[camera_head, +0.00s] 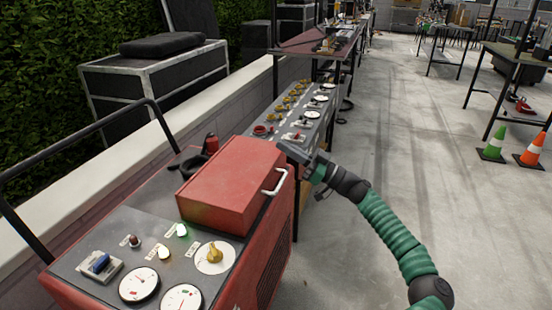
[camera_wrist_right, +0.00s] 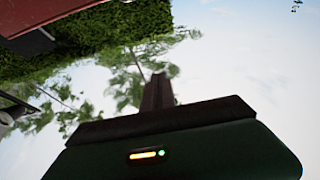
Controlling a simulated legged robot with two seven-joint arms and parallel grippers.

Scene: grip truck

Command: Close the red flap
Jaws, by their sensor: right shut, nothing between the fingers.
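The red flap (camera_head: 232,180) is a box-shaped red cover with a pale handle (camera_head: 275,182) on its right side. It sits low over the grey top of the red machine (camera_head: 262,268) in the head view; I cannot tell whether a gap is left under it. My right gripper (camera_head: 290,149) is at the flap's far right corner, shut and empty; I cannot tell whether it touches the flap. In the right wrist view the shut fingers (camera_wrist_right: 158,92) point up against sky, and a red surface (camera_wrist_right: 50,12) shows at the upper left. My left gripper is out of view.
Gauges, a yellow knob (camera_head: 214,254) and a blue switch (camera_head: 99,264) are on the near panel. A second control panel (camera_head: 300,112) stands behind the flap. A low wall and hedge (camera_head: 60,60) line the left. Green (camera_head: 494,143) and orange (camera_head: 533,150) cones stand on open floor at right.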

